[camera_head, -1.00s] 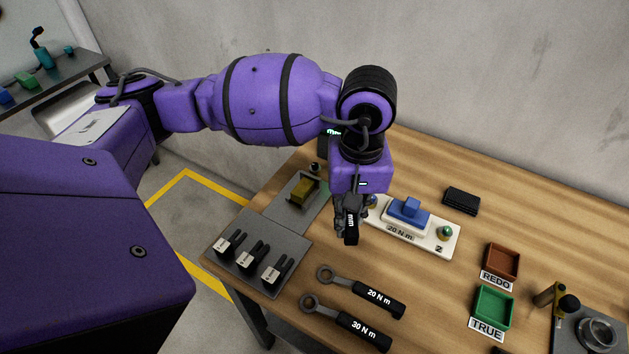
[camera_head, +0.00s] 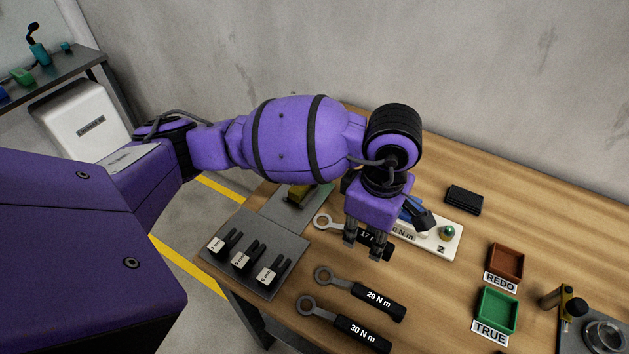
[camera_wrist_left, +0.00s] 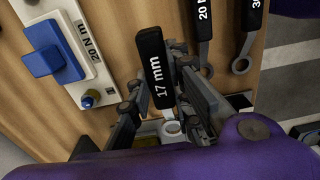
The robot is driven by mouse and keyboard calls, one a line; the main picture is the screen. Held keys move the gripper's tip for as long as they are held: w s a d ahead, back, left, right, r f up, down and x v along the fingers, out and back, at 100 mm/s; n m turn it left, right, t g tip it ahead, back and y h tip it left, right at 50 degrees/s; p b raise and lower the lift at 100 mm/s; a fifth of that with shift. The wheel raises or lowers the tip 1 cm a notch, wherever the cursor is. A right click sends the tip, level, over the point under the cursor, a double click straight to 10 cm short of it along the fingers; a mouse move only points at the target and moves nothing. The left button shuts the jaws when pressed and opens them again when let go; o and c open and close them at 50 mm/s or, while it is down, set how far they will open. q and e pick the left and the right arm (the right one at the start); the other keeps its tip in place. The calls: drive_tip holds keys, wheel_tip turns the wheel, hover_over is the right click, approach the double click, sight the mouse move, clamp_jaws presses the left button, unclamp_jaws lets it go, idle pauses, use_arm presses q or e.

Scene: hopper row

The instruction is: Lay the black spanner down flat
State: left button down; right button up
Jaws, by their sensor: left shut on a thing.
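The black spanner (camera_head: 371,239), marked 17, has a black handle and a pale ring end that points left. It looks level, in line with the two torque spanners; whether it touches the table I cannot tell. In the left wrist view the spanner (camera_wrist_left: 154,62) reads 17 mm and runs between the fingers, its ring near the palm. My left gripper (camera_head: 364,248) is above the table and shut on the spanner; it also shows in the left wrist view (camera_wrist_left: 163,100). The gripper hides part of the handle. My right gripper is out of view.
The 20 N m spanner (camera_head: 361,292) and 30 N m spanner (camera_head: 345,326) lie just in front. A grey rack (camera_head: 255,245) with several black-forked pieces is left. A white board (camera_head: 438,238) with a blue block is behind right. Brown (camera_head: 507,262) and green (camera_head: 497,310) trays stand right.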

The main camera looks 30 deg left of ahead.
sight(362, 262)
use_arm(q)
drive_tip(key=shift+f, duration=0.5)
wheel_tip(362, 262, down, 4)
drive_tip(key=b, duration=0.2)
drive_tip(key=shift+b, duration=0.3)
drive_tip(key=shift+f+b, duration=0.3)
drive_tip(key=shift+f, duration=0.25)
drive_tip(key=shift+w, duration=0.1)
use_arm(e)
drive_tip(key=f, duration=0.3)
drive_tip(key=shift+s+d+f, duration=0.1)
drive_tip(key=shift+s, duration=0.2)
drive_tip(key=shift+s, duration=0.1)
use_arm(q)
drive_tip(key=shift+f+b, duration=0.35)
drive_tip(key=shift+f, duration=0.2)
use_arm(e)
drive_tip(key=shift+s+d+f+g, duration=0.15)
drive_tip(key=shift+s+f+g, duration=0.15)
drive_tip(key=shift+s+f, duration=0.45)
